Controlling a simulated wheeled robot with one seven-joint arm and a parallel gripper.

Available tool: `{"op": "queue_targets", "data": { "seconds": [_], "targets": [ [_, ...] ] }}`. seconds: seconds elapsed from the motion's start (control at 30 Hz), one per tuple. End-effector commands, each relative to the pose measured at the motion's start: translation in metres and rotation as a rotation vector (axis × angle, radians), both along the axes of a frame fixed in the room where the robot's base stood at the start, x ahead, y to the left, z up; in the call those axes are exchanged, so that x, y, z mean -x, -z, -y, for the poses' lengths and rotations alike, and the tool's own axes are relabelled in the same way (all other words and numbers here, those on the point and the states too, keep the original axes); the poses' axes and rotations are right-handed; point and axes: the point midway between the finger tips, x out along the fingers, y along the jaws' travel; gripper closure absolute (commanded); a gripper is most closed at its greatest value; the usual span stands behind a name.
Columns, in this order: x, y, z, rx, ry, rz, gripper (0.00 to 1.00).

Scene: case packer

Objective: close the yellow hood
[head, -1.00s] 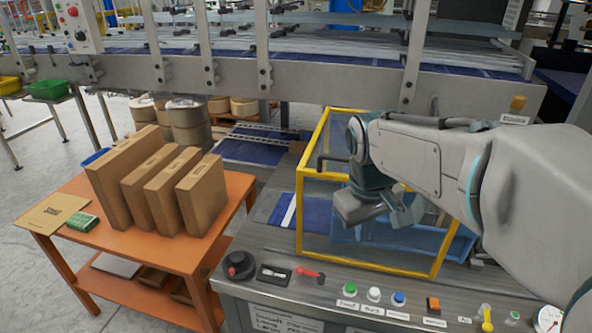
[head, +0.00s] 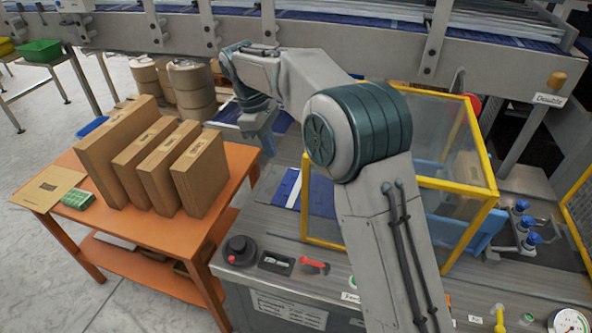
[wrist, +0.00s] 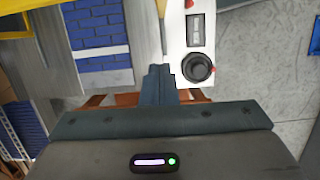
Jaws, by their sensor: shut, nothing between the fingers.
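The yellow hood (head: 480,208) is a yellow frame with clear panels, standing on the grey machine in the head view. My arm crosses in front of it and hides its middle and upper left, so I cannot tell how its far edge sits. A strip of yellow at the top left of the wrist view (wrist: 18,5) may be part of its frame. My gripper (head: 268,149) is shut and empty, left of the hood and apart from it, near the brown cartons. Its closed fingers also show in the wrist view (wrist: 157,82).
An orange table (head: 165,235) with several brown cartons (head: 118,155) stands at the left. A control panel with a black knob (head: 240,250) and a red lever (head: 313,265) runs along the machine's front. Blue-topped parts (head: 525,220) stand right of the hood. A conveyor crosses behind.

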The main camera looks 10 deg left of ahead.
Motion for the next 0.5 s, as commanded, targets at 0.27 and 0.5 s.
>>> {"op": "queue_targets", "data": {
  "seconds": [0.27,0.5],
  "targets": [
    [0.003,0.033,0.006,0.004,-0.008,-0.006,1.00],
    [0.005,0.084,0.019,0.003,-0.008,-0.008,1.00]
  ]
}}
